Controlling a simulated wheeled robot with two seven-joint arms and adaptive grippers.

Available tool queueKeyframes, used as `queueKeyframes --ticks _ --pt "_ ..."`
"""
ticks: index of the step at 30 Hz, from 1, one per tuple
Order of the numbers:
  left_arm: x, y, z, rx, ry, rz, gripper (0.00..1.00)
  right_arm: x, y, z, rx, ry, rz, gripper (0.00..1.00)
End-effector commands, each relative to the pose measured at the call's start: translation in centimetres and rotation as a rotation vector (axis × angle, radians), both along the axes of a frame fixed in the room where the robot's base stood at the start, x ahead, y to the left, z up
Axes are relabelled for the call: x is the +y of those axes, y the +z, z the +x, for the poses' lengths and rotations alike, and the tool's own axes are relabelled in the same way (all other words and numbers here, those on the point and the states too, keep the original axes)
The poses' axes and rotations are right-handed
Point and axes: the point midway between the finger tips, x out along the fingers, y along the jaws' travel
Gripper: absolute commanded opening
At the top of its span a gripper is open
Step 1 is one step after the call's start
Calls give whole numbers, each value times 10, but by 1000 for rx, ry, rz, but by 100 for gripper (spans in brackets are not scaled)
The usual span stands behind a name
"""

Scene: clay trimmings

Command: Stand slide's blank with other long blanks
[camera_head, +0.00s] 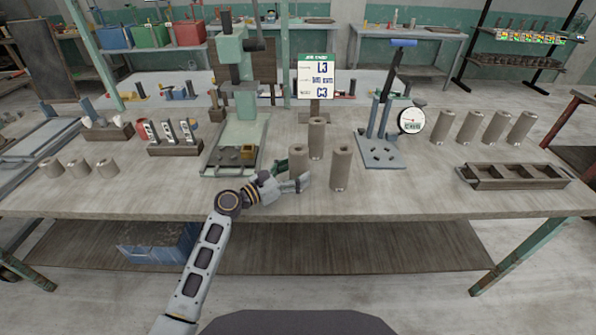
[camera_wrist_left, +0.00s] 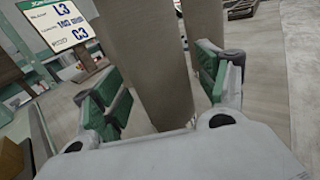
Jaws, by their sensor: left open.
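Three tall grey-brown blanks stand at mid-table: a left one (camera_head: 298,158), a rear one (camera_head: 316,138) and a front right one (camera_head: 340,166). I cannot tell which is the slide's. Several more long blanks stand in a row at right, one of them here (camera_head: 468,127). My left gripper (camera_head: 303,183) is low over the table, in front of the left blank's base and left of the front right one. In the left wrist view its jaws (camera_wrist_left: 165,105) are open, with a tall blank (camera_wrist_left: 150,60) standing between or just beyond them. My right gripper is out of view.
A job ticket sign (camera_head: 316,78) stands behind the blanks. A green press (camera_head: 240,125) is to the left, a lever stand with a dial (camera_head: 410,120) to the right. A wooden tray (camera_head: 515,183) lies at far right. Short blanks (camera_head: 78,167) stand at left. The front right tabletop is clear.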

Motion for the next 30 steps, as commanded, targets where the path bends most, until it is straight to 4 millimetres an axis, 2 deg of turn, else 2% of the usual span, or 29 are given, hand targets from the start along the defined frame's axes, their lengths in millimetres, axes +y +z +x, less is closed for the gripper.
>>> queueKeyframes --ticks 10,21,30 --pt "34 -1 -26 1 1 3 73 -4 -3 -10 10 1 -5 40" --pt "69 -1 -53 2 1 2 73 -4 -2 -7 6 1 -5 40" --pt "82 0 -63 0 -1 2 73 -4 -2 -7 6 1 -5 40"
